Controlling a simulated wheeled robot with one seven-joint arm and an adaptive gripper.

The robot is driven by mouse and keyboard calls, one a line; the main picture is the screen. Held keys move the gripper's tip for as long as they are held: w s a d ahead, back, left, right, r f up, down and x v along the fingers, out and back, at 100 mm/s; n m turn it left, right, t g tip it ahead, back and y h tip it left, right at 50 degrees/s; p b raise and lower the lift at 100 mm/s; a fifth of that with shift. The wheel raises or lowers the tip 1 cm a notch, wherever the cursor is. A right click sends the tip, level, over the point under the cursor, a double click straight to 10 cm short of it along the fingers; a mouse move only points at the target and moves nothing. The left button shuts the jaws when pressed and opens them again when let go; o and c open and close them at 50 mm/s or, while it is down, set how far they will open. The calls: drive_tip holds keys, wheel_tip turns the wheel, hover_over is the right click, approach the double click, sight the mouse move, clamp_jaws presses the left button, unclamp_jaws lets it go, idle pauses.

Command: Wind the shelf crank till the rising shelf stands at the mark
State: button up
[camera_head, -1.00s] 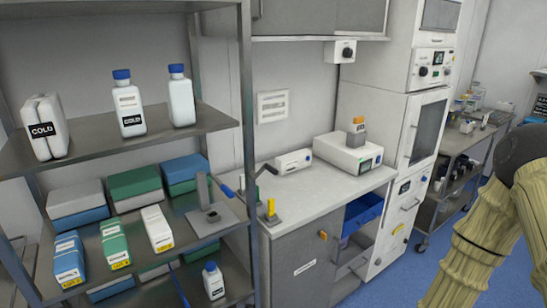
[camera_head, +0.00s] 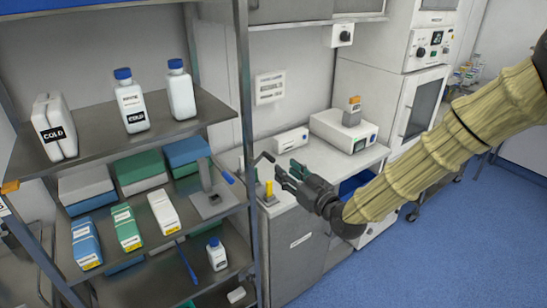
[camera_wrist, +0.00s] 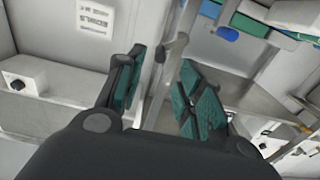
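A metal rack on the left holds shelves with bottles and boxes. In the head view a thin bent dark rod (camera_head: 264,157), possibly the crank, stands by the rack's right post. A lever with a blue handle (camera_head: 226,175) is on the middle shelf (camera_head: 190,213); the handle also shows in the wrist view (camera_wrist: 228,33). Which shelf rises is unclear. An orange piece (camera_head: 10,187) is on the left post; I cannot tell if it is the mark. My gripper (camera_head: 284,177) is open and empty, just right of the bent rod. The wrist view shows its green-padded fingers (camera_wrist: 160,90) apart, with metal parts beyond.
The upper shelf (camera_head: 95,150) carries white bottles, two with blue caps. The counter (camera_head: 350,170) behind my gripper holds white devices and a small yellow object (camera_head: 268,190). A tall white cabinet (camera_head: 397,105) stands right of it. The blue floor (camera_head: 440,250) at right is clear.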

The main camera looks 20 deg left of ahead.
sight(274, 161)
drive_tip(key=p+x, duration=0.3)
drive_tip(key=x, duration=0.5)
clamp_jaws()
